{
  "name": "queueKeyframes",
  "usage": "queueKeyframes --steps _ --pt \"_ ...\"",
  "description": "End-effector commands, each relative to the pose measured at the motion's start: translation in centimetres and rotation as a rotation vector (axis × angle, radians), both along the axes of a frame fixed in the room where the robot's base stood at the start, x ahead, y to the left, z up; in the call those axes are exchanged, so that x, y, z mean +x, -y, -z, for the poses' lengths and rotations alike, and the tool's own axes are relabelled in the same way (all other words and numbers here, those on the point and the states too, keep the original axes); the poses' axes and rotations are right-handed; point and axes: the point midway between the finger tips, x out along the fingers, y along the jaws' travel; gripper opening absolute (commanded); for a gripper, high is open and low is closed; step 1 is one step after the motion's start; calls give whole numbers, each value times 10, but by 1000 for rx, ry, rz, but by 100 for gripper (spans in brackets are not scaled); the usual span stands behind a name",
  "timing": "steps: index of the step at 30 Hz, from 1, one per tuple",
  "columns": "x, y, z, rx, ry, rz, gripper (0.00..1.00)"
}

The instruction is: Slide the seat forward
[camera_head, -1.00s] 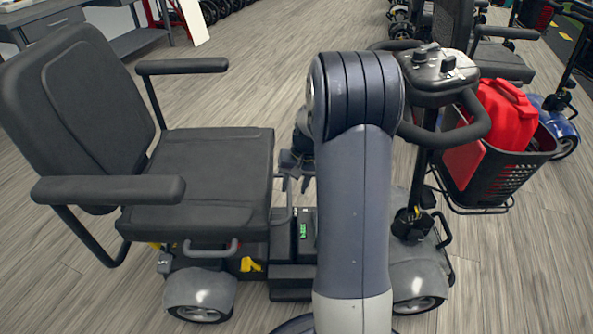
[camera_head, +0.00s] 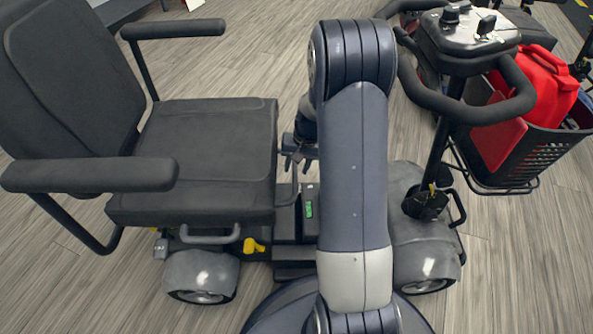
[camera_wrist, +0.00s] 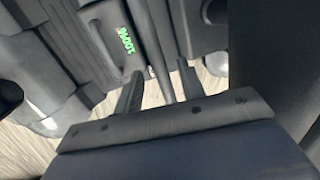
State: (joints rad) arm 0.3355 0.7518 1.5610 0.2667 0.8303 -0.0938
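The scooter's dark grey seat (camera_head: 205,150) faces right, with its backrest at the left and two armrests. A thin dark lever (camera_head: 287,196) shows at the seat's front right edge, above the footboard. My gripper (camera_head: 297,162) is beside the seat's front edge, partly hidden by my arm. In the wrist view my gripper's two fingers (camera_wrist: 160,88) are apart. A dark bar (camera_wrist: 160,45) runs between them; I cannot tell whether they touch it.
A yellow lever (camera_head: 254,246) and a grey handle (camera_head: 209,237) sit under the seat's near side. The tiller with handlebars (camera_head: 465,70) rises at the right, with a black basket (camera_head: 530,155) holding a red can (camera_head: 535,88). Floor is clear at lower right.

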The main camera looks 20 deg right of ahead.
Motion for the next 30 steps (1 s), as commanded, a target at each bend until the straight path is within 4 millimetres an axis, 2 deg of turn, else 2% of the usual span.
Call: queueKeyframes --steps 3,12,26,30 --pt "1 -2 9 0 0 0 38" --pt "1 -2 10 0 1 0 38" --pt "1 -2 10 0 1 0 1" --pt "1 -2 10 0 1 0 0"
